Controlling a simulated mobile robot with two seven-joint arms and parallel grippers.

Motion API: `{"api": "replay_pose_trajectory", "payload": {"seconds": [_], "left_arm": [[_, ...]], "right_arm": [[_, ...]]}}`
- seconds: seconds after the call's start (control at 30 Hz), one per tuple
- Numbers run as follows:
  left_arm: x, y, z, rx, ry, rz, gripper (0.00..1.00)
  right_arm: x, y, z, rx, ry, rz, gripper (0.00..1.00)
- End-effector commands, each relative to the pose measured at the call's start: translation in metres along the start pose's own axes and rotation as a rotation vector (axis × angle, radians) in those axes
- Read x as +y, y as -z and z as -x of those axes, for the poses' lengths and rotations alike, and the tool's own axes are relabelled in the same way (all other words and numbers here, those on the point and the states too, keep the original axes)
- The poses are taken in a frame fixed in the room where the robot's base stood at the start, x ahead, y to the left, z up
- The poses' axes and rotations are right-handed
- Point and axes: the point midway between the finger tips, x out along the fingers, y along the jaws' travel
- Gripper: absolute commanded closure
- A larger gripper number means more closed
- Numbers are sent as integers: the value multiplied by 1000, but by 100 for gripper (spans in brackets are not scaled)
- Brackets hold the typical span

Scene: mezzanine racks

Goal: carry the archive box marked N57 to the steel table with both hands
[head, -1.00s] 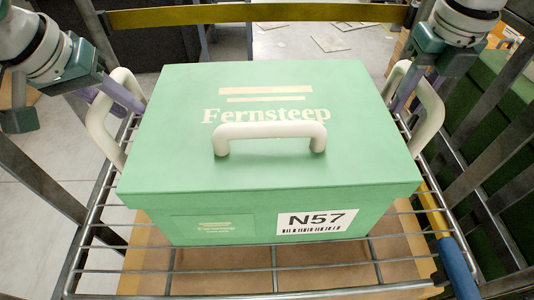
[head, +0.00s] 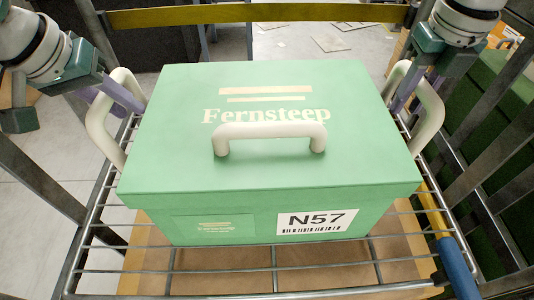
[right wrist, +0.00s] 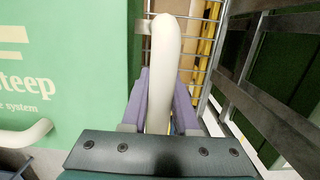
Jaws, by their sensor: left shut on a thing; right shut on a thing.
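The green archive box (head: 270,165) marked N57 sits on a wire rack shelf (head: 105,235) in the head view. It has a cream handle on the lid and a cream side handle at each end. My left gripper (head: 128,100) is shut on the left side handle (head: 100,130). My right gripper (head: 402,98) is shut on the right side handle (head: 430,115). In the right wrist view the purple fingers of my right gripper (right wrist: 160,105) lie on both sides of the cream handle (right wrist: 165,50). The steel table cannot be made out.
A yellow rail (head: 260,14) crosses behind the box. Dark metal posts (head: 40,180) stand to the left, and more posts (head: 500,130) stand close on the right. Brown cardboard (head: 200,270) shows below the wires. Pale floor with loose flat pieces (head: 330,42) lies beyond.

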Motion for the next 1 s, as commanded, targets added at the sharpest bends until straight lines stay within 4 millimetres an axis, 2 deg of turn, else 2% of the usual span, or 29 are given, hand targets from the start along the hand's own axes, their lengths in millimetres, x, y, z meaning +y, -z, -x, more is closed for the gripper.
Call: {"api": "replay_pose_trajectory", "payload": {"seconds": [0.37,0.8,1.0], "left_arm": [[1,3,4,4,-1,0,100],[9,18,40,4,-1,0,100],[10,21,48,4,-1,0,100]], "right_arm": [[0,-1,4,-2,0,0,100],[0,-6,44,-2,0,0,100],[0,-7,52,-2,0,0,100]]}}
